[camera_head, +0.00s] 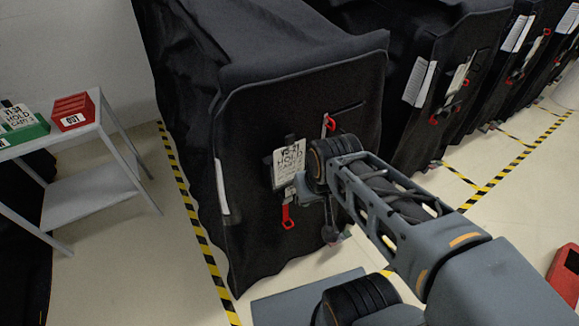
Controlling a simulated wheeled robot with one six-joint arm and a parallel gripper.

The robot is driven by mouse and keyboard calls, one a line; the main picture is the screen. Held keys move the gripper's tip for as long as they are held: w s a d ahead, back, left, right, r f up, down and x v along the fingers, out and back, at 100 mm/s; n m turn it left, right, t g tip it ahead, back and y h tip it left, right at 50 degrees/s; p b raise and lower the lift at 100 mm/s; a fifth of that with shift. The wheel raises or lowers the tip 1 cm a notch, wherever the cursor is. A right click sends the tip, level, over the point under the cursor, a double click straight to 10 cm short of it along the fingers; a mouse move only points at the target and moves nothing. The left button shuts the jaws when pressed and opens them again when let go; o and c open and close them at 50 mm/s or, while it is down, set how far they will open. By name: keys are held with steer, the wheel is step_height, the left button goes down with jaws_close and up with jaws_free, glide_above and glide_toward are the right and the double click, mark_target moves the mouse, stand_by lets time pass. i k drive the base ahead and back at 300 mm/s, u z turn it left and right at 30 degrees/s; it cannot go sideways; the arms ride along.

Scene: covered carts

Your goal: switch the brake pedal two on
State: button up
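A cart under a black cover (250,110) stands in front of me. Low at its front, a small grey and reddish part (333,233) shows near the floor. It may be a wheel or a brake pedal, but it is too small and partly hidden to tell, and I see no number two on it. My arm reaches in from the lower right. My gripper (303,190) is in front of the cart's face, beside a white tag and mostly hidden by my wrist. Its fingers and any contact cannot be made out.
A white hand-lettered tag (289,160), a red pull (288,216) and a red hook (330,123) are on the cart's front. More covered carts stand right. A grey table (75,185) with a red box (72,112) stands left. Yellow-black tape (190,210) marks the floor.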

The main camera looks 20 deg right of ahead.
mark_target(346, 234)
steer(key=u, duration=2.25)
steer(key=k, duration=0.9)
steer(key=z, duration=2)
steer(key=i, duration=0.5)
